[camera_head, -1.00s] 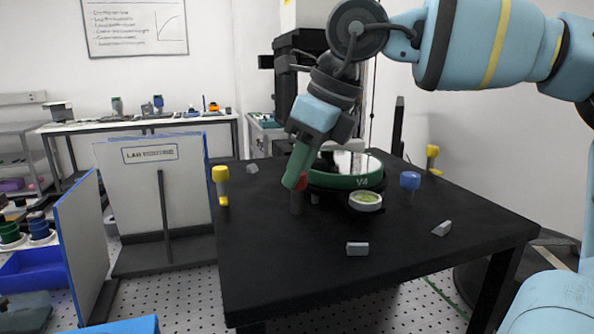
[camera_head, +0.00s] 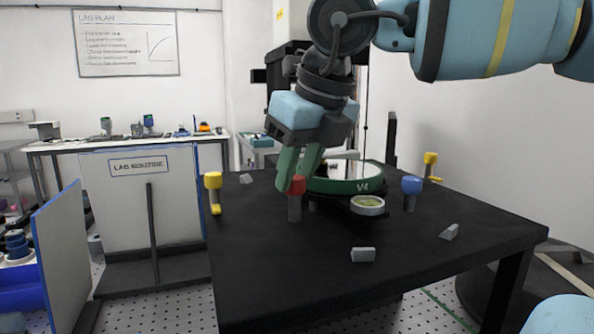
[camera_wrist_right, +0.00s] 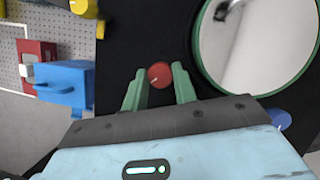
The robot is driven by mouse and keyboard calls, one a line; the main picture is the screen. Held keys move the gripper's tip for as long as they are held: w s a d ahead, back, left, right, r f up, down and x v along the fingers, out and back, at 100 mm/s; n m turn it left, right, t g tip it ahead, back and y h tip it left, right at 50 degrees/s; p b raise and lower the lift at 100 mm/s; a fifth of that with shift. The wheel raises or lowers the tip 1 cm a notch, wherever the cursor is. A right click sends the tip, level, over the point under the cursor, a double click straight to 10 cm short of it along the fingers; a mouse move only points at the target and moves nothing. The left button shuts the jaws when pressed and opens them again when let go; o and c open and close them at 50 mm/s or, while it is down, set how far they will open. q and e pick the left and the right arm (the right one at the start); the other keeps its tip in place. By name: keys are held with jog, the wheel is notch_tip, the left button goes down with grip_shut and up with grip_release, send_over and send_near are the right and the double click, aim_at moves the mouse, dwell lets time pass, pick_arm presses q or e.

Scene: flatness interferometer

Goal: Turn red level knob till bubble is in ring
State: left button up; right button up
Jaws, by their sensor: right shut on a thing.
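The red level knob (camera_head: 297,185) stands on a short grey post near the left side of the black table (camera_head: 300,265). In the right wrist view the knob (camera_wrist_right: 160,74), with a pale mark on top, sits between the two green fingertips. My right gripper (camera_head: 298,180) comes down tilted from above and is shut on the knob. The round bubble level (camera_head: 367,205), with a pale rim and yellow-green face, lies right of the knob. Its bubble is too small to place relative to the ring. My left gripper is out of view.
A blue knob (camera_head: 411,186) stands to the right; yellow knobs stand at left (camera_head: 213,182) and right (camera_head: 430,160). Small grey blocks (camera_head: 363,254) lie on the table. The table's front is mostly clear.

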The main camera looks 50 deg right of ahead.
jog(key=o, duration=1)
jog(key=shift+c, duration=0.2)
jog(key=v, duration=0.8)
jog(key=shift+f, duration=0.1)
